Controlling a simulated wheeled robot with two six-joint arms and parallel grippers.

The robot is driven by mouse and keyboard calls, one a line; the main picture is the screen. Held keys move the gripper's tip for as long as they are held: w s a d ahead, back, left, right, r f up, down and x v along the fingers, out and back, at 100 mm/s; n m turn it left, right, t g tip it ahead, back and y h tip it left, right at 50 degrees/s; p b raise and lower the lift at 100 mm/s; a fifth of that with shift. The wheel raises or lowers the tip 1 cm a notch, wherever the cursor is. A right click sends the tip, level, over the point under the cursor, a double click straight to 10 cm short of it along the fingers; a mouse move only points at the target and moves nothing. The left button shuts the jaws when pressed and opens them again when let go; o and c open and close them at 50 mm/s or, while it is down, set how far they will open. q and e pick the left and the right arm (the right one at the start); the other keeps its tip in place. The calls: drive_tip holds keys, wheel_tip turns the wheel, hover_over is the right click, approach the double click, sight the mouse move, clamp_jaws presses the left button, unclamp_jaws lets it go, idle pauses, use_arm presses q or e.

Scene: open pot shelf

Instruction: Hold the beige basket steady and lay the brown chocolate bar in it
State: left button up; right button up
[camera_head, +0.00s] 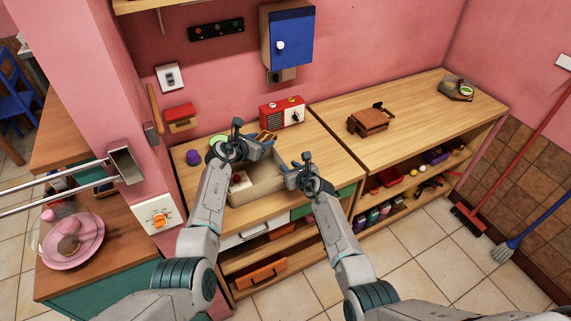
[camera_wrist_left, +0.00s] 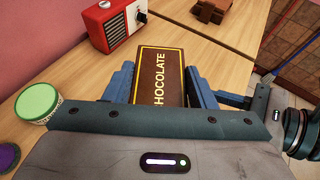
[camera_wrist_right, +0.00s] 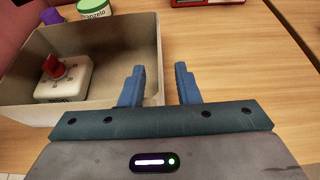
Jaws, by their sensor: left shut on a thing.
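The beige basket (camera_head: 262,190) stands on the left wooden counter. In the right wrist view, the basket (camera_wrist_right: 112,42) holds a white box with a red knob (camera_wrist_right: 62,78). My left gripper (camera_head: 258,140) is shut on the brown chocolate bar (camera_wrist_left: 158,72), whose gold lettering faces the left wrist camera. It holds the bar near the back of the basket, in front of the red radio. My right gripper (camera_wrist_right: 160,85) is open at the basket's right wall, with one finger on either side of it. Whether the fingers touch the wall cannot be told.
A red radio (camera_head: 282,112) stands behind the basket. A green-lidded tub (camera_wrist_left: 37,103) and a purple item (camera_head: 193,157) stand to the left. A brown case (camera_head: 368,120) lies on the right counter. Counter to the basket's right is clear.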

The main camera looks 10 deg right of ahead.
sight(285, 164)
drive_tip(key=shift+x, duration=2.15)
drive_tip(key=shift+r, duration=0.1)
clamp_jaws()
